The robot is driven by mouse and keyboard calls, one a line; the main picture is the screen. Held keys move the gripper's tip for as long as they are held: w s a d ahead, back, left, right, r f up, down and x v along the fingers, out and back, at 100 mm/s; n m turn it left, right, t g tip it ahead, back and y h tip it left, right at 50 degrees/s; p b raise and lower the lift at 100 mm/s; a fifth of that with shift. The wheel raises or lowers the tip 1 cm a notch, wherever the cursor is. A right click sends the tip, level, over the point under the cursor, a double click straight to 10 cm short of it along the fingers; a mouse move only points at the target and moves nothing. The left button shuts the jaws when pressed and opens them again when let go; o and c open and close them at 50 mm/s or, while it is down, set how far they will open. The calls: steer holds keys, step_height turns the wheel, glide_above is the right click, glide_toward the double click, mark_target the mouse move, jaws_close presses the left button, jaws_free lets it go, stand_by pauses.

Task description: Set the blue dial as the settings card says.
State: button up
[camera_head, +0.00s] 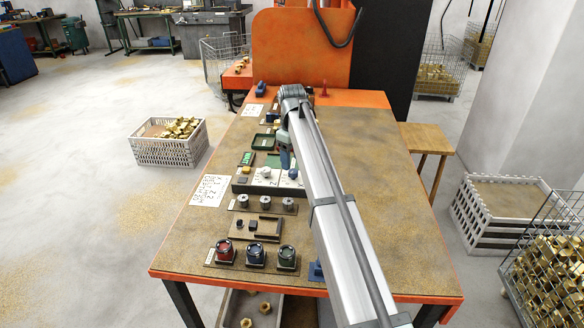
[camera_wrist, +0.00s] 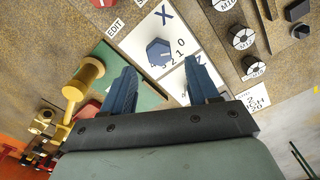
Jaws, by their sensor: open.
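The blue dial (camera_wrist: 159,51), a faceted knob, sits on a white panel (camera_wrist: 176,23) marked X in the wrist view. The settings card (camera_head: 208,190) lies left of the panel. Its writing is too small to read.
Grey cylinders (camera_wrist: 241,38) stand close to the panel. Red, blue and green round pieces (camera_head: 255,256) stand in front. My arm covers part of the table; its right side (camera_head: 385,190) is clear.

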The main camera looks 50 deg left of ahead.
mark_target(293, 171)
steer(key=shift+f, duration=1.95)
steer(key=shift+c, duration=0.3)
steer(key=c, duration=1)
steer(key=shift+w+m, duration=0.1)
steer(key=shift+m, duration=2.8)
